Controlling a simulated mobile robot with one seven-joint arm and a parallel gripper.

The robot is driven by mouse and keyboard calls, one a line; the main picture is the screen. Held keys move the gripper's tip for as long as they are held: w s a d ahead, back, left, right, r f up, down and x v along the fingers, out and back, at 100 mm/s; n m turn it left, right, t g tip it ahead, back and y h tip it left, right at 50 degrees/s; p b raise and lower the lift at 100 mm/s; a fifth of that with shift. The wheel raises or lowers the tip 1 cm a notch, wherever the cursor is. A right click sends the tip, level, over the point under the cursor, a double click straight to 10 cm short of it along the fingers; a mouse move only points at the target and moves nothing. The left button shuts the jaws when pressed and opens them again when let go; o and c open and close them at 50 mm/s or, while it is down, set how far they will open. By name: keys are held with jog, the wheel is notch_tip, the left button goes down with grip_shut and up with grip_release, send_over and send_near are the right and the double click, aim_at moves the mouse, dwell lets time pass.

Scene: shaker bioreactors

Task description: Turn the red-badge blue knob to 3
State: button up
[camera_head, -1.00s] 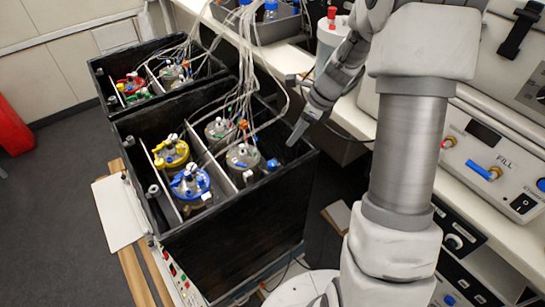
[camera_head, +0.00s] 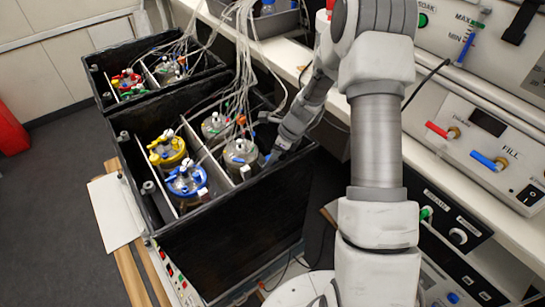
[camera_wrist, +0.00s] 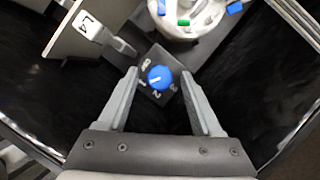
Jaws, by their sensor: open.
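In the wrist view a round blue knob (camera_wrist: 160,77) sits on a dark plate with white numbers around it. Its white pointer line faces lower left, roughly toward the 1. The 3 is on the plate's right side. I see no red badge beside it. My gripper (camera_wrist: 159,73) is open, one finger left and one right of the knob; whether they touch it I cannot tell. In the head view my gripper (camera_head: 276,154) is at the right corner of the near black box (camera_head: 235,235), largely covering the knob.
A glass vessel with a pale lid (camera_head: 241,151) stands close left of my gripper. Blue-lidded (camera_head: 186,180) and yellow-lidded (camera_head: 167,150) vessels stand farther left. Many pale tubes (camera_head: 243,70) hang above the box. A bench with control panels (camera_head: 490,140) lies to the right.

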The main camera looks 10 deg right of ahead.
jog(key=shift+c, duration=0.2)
grip_shut()
jog(key=shift+n, duration=0.3)
jog(key=n+g, duration=0.1)
jog(key=n, duration=0.1)
jog(key=n+g+p, duration=0.1)
jog(key=n, duration=0.1)
jog(key=shift+w+d+n+y, duration=0.1)
jog(key=shift+w+n+y, duration=0.1)
jog(key=shift+n+y, duration=0.15)
jog(key=n+g, duration=0.1)
jog(key=n, duration=0.2)
jog(key=n+g, duration=0.1)
jog(key=n, duration=0.2)
jog(key=shift+w+f, duration=0.1)
jog(key=shift+w, duration=0.05)
jog(key=n+g+h, duration=0.1)
jog(key=n, duration=0.2)
jog(key=n+g+h, duration=0.1)
jog(key=n, duration=0.3)
jog(key=shift+w+a, duration=0.15)
jog(key=shift+a, duration=0.05)
jog(key=n+h, duration=0.1)
jog(key=n, duration=0.1)
jog(key=n+g+h, duration=0.1)
jog(key=n, duration=0.2)
jog(key=shift+a+n+b, duration=0.15)
jog(key=shift+n+b, duration=0.1)
jog(key=shift+b, duration=0.1)
